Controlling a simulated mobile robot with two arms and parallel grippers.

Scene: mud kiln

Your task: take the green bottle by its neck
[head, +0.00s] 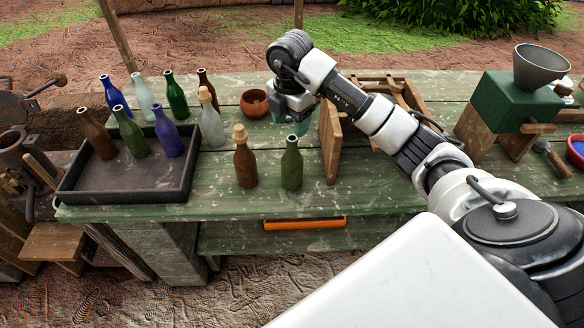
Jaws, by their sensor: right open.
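A green bottle (291,165) stands upright and uncorked near the front edge of the green plank table (235,195), its neck pointing up. Two more green bottles show: one (132,137) in the dark tray and one (176,98) behind the tray. My right gripper (291,117) is open and points down, above and behind the front green bottle in the picture, apart from its neck. Its fingertips are small and partly hard to make out. My left gripper is not in view.
A corked brown bottle (245,160) stands close left of the front green bottle, and a wooden board (331,142) stands close on its right. A clay bowl (255,103) and a corked clear bottle (211,122) are behind. The dark tray (125,188) holds several bottles. A green grinder (510,105) stands right.

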